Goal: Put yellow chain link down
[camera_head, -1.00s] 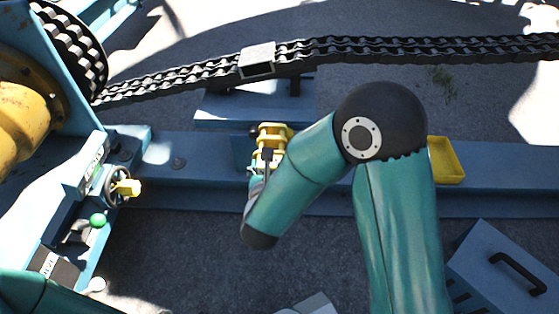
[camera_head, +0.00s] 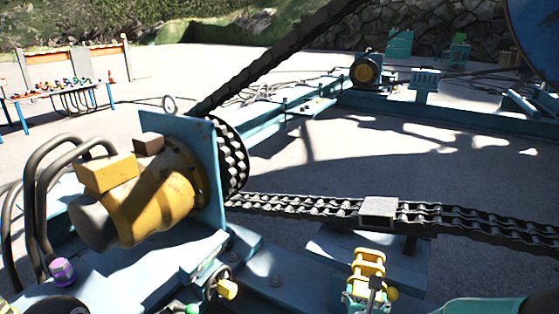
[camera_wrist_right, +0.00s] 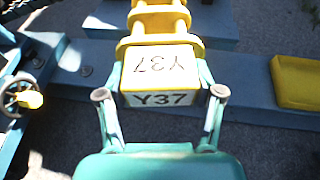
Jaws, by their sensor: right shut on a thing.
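The yellow chain link (camera_head: 369,262) shows near the bottom right of centre in the head view. In the right wrist view the yellow chain link (camera_wrist_right: 160,68) has a block end marked "Y37", between the two fingers. My right gripper (camera_head: 364,291) is shut on this block end; its fingers also show in the wrist view (camera_wrist_right: 161,95). The link is held over the blue beam; I cannot tell whether it touches the beam.
A yellow tray (camera_wrist_right: 298,84) lies on the blue beam (camera_wrist_right: 255,62) to the right. A dark chain (camera_head: 300,206) with a grey block (camera_head: 379,209) runs behind the link. A yellow motor (camera_head: 155,195) and a handwheel (camera_head: 214,283) stand to the left.

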